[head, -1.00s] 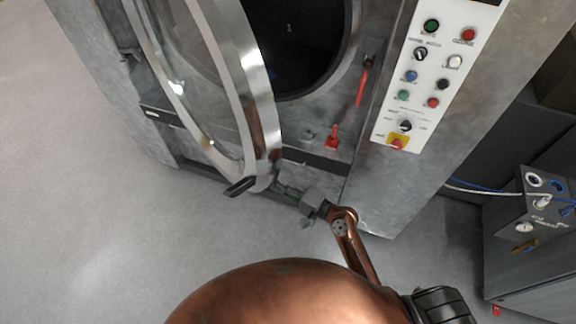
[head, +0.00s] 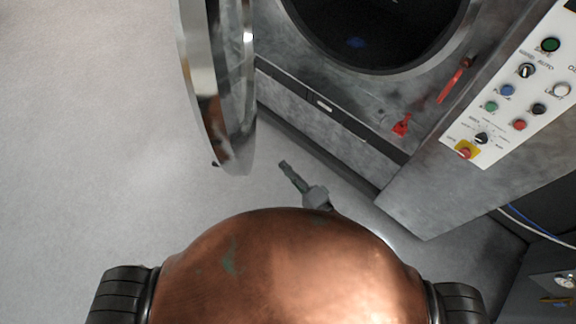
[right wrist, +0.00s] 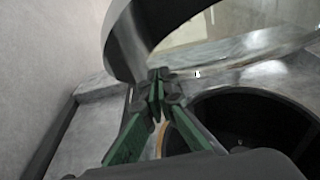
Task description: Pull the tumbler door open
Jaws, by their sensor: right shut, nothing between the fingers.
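The tumbler door (head: 232,90), a round metal-rimmed door, stands swung wide open at the upper left of the head view, seen nearly edge-on. The dark drum opening (head: 375,30) is uncovered to its right. My right gripper (head: 286,167) is shut and empty, to the right of the door's lower edge and apart from it in the head view. In the right wrist view the green-fingered gripper (right wrist: 157,80) has its tips together in front of the door's rim (right wrist: 125,45); whether they touch it I cannot tell. My left gripper is out of view.
The washer's grey front (head: 330,125) carries a red latch handle (head: 402,125). A white control panel (head: 515,95) with buttons and knobs is at the right. A grey box (head: 555,285) with cables stands at the lower right. The floor (head: 90,130) at the left is clear.

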